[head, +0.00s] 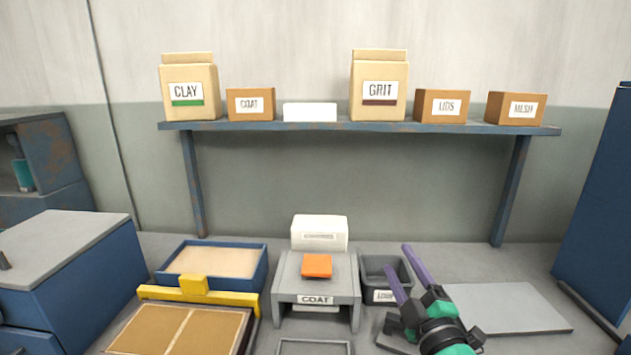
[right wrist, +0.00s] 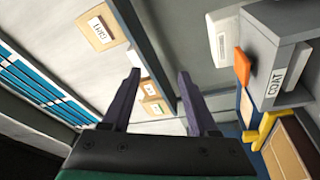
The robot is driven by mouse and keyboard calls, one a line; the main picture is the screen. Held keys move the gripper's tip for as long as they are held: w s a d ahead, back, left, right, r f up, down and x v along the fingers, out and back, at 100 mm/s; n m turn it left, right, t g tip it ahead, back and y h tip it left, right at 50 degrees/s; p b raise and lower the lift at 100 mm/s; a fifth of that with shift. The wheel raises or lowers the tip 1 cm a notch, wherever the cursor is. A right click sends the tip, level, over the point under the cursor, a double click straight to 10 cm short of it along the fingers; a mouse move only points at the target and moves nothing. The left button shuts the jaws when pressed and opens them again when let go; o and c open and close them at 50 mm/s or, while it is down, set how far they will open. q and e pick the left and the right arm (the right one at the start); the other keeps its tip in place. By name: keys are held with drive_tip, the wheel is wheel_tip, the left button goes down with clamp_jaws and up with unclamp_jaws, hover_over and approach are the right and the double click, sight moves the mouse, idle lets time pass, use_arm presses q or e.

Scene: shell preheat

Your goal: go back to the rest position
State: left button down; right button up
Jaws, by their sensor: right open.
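My right gripper (head: 396,258) is at the lower right of the head view, its two purple fingers pointing up and away, spread apart. In the right wrist view its fingers (right wrist: 159,78) are open with nothing between them. It is in front of a small dark bin (head: 388,268), whose label is partly covered by a finger. To its left, an orange block (head: 317,265) lies on top of a grey stand labelled COAT (head: 285,284). The block also shows in the right wrist view (right wrist: 242,66). My left gripper is in neither view.
A blue tray of pale material (head: 262,267) and a yellow bar (head: 232,298) over a brown panel (head: 180,328) are at left. A white box (head: 319,230) stands behind the stand. A flat grey plate (head: 520,305) lies at right. A shelf (head: 345,127) with bags and boxes stands behind.

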drive_tip(key=s+d+f+m+g+h, duration=0.2)
drive_tip(key=s+d+f+m+g, duration=0.25)
drive_tip(key=f, duration=0.45)
drive_tip(key=s+d+f+m+g+h, duration=0.3)
drive_tip(key=f+m+g, duration=0.15)
drive_tip(key=f, duration=0.55)
drive_tip(key=s+f+m+g+y, duration=0.1)
drive_tip(key=s+f+m+g, duration=0.1)
drive_tip(key=s+f+g, duration=0.45)
drive_tip(key=s+f+m+g+y, duration=0.15)
drive_tip(key=s+f, duration=0.25)
drive_tip(key=s, duration=0.5)
wheel_tip(320, 180, down, 22)
drive_tip(key=s, duration=0.2)
drive_tip(key=s+d+f+g, duration=0.1)
drive_tip(key=s+d+f, duration=0.1)
drive_tip(key=s+f, duration=1.3)
drive_tip(key=shift+s+d+g+h, duration=0.15)
drive_tip(key=shift+s+g+h, duration=0.25)
drive_tip(key=shift+s, duration=0.25)
